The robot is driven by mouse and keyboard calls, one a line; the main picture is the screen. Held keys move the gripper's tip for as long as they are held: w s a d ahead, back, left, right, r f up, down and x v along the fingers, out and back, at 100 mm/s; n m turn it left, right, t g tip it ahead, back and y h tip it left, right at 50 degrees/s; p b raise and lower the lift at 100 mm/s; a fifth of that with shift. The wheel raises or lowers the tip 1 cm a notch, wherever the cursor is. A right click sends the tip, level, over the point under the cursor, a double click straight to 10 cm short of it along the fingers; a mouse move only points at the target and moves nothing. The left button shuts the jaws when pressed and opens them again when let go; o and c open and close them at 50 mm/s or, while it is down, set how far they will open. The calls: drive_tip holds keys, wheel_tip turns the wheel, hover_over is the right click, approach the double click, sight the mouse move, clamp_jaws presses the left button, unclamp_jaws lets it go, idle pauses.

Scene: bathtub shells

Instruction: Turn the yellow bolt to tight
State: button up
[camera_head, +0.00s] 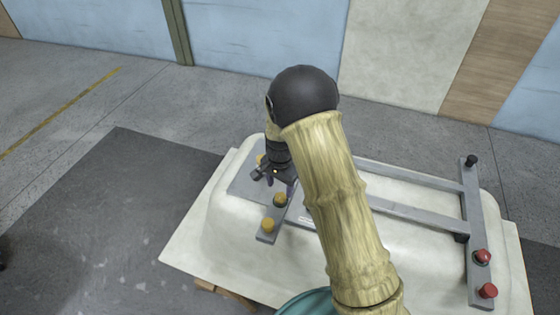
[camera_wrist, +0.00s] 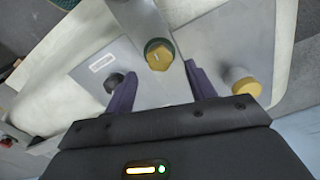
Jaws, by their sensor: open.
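In the head view, one yellow bolt (camera_head: 280,199) with a dark collar and another yellow bolt (camera_head: 267,226) stand on the left grey bar. A third yellow piece (camera_head: 259,160) shows partly beside my gripper (camera_head: 273,179). In the wrist view, a yellow bolt (camera_wrist: 158,54) with a dark green collar lies ahead of my gripper (camera_wrist: 160,73), between the lines of its purple fingers. Another yellow bolt (camera_wrist: 243,87) is right of the right finger. My gripper is open and holds nothing. I cannot tell how tight any bolt is.
The grey frame lies on an upturned white tub shell (camera_head: 205,235). Its right bar carries a black knob (camera_head: 471,160) and two red bolts (camera_head: 481,257) (camera_head: 488,291). In the wrist view, a black knob (camera_wrist: 113,82) is close to the left finger. Floor is clear at left.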

sight(280, 196)
wheel_tip(280, 196, up, 13)
drive_tip(key=b, duration=0.1)
idle(0.6)
drive_tip(key=s+d+r+n+t, duration=0.1)
drive_tip(key=s+d+n, duration=0.6)
drive_tip(key=s+d, duration=0.8)
drive_tip(key=s+t, duration=0.1)
drive_tip(key=s, duration=0.3)
drive_tip(key=shift+r+t, duration=0.3)
drive_tip(key=shift+d, duration=0.1)
